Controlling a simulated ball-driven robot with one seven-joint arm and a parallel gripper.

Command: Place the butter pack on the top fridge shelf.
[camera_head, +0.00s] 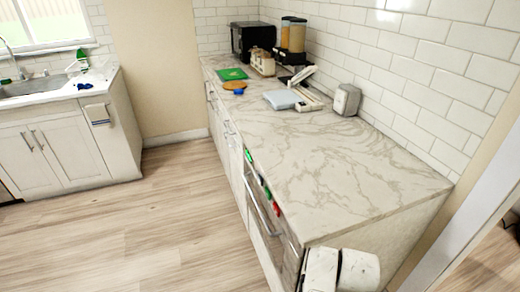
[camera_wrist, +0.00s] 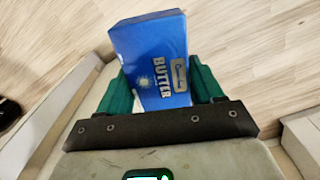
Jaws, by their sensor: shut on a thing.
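The butter pack (camera_wrist: 155,58) is a blue box with white "BUTTER" lettering, seen in the wrist view. My gripper (camera_wrist: 165,85) has green fingers, one on each side of the pack, and is shut on it. The pack sticks out beyond the fingertips, with wooden floor behind it. In the head view neither the butter nor the gripper shows; only a white part of my arm is at the bottom edge. No fridge or fridge shelf can be made out in either view.
A marble-topped counter (camera_head: 320,165) runs along the tiled wall. On its far part are a black appliance (camera_head: 253,40), dispensers (camera_head: 293,35), a green board (camera_head: 232,74) and a small grey box (camera_head: 346,99). A sink cabinet (camera_head: 60,145) stands left. The wooden floor (camera_head: 150,225) between is clear.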

